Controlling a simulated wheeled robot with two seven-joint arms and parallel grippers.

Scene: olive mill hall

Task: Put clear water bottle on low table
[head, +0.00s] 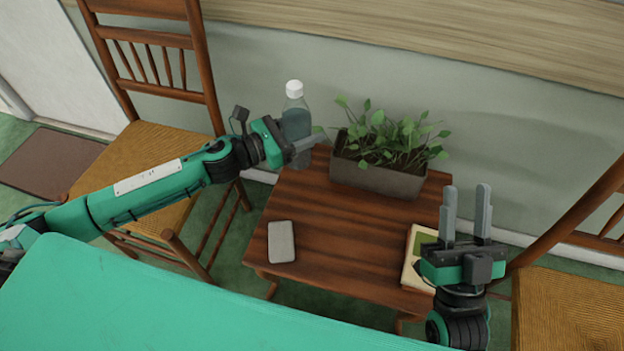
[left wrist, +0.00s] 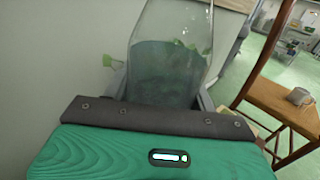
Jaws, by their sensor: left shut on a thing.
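The clear water bottle (head: 296,122) has a white cap and stands upright at the back left corner of the low table (head: 330,238). My left gripper (head: 305,148) is shut around the bottle's body. The bottle fills the middle of the left wrist view (left wrist: 168,70), between the fingers. I cannot tell whether its base touches the tabletop. The low table is dark reddish wood. My right gripper (head: 467,212) is open and empty, fingers pointing up, over the table's right side near a book.
A planter (head: 378,179) with leafy plants stands at the table's back, right of the bottle. A grey phone-like slab (head: 281,242) lies front left, a book (head: 415,258) front right. Chairs with woven seats flank the table. The table's middle is clear. A mug (left wrist: 299,96) sits on a chair.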

